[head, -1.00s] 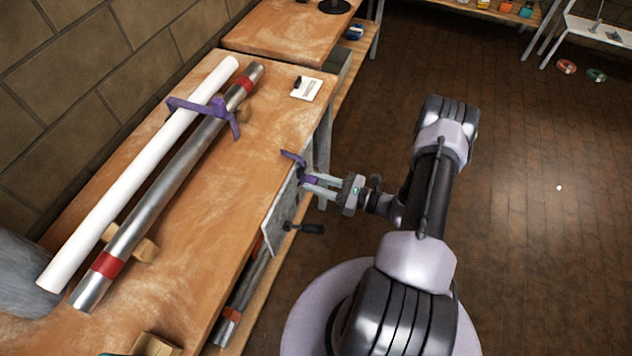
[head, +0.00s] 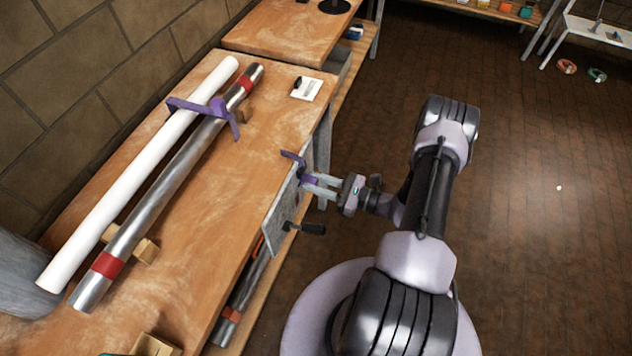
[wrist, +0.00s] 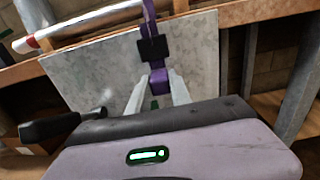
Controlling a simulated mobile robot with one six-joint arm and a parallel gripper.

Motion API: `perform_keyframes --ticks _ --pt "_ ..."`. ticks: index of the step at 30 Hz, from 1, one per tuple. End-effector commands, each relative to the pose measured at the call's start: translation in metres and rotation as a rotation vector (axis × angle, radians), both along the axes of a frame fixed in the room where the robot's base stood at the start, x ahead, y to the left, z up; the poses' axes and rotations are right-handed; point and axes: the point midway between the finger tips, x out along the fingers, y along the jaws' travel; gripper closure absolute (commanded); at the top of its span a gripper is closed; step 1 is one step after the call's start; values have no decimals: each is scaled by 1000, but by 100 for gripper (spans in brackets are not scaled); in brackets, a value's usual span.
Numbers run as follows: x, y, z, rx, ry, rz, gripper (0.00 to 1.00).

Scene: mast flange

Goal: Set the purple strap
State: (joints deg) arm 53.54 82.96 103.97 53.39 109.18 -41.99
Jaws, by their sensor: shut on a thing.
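A purple strap (head: 204,106) lies over a white tube (head: 140,170) and a grey metal pipe (head: 178,172) on the bench. A purple strap length (head: 292,156) also shows at the bench's front edge. I cannot tell whether the two purple lengths join. My gripper (head: 312,184) is in front of that edge, its fingers shut on the lower strap length. In the wrist view, this strap (wrist: 150,12) runs up from between the fingers (wrist: 160,88) through a black buckle (wrist: 153,48). The exact grip contact is partly hidden by the gripper body.
A grey plate (head: 281,222) with a black handle (head: 308,229) stands at the bench front, close behind my fingers. Wooden blocks (head: 145,250) lie by the pipe. A white card (head: 307,90) lies near the far corner. The floor at right is largely clear.

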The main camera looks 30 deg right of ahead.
Motion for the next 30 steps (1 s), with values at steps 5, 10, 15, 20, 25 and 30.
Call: perform_keyframes --ticks 5,10,15,20,25,30 --pt "0 0 0 0 0 0 100" --pt "0 0 0 0 0 0 100" --pt "0 0 -2 0 0 0 100" --pt "0 0 -24 -1 -1 0 100" --pt "0 0 -59 1 -1 0 100" --pt "0 0 -61 -1 -1 0 100"
